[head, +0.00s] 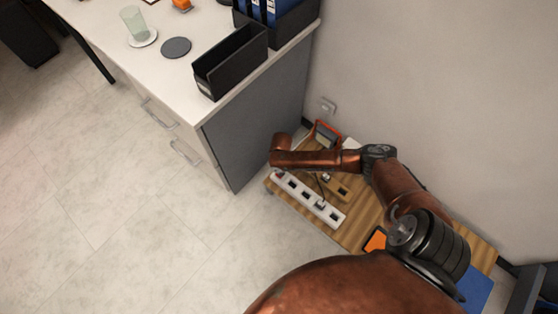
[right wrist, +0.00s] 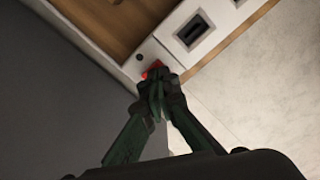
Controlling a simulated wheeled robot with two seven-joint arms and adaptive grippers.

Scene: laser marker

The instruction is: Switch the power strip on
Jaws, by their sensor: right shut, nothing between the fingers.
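The white power strip (head: 310,200) lies on a low wooden surface beside the desk. In the right wrist view its end and one dark socket show on the strip (right wrist: 215,40). The red switch (right wrist: 151,69) sits near that end, partly covered by my fingertips. My right gripper (right wrist: 158,92) is shut and empty, its tips at the switch; I cannot tell whether they press it. In the head view my right arm reaches over to the strip's left end, where the gripper is mostly hidden by the wrist. My left gripper is out of view.
The wooden surface (head: 357,232) also carries an orange-framed item (head: 326,132) by the wall and a blue item (head: 476,290). The desk (head: 110,30) with its grey side panel (head: 255,130) stands close left of the strip. Open floor (head: 150,235) lies in front.

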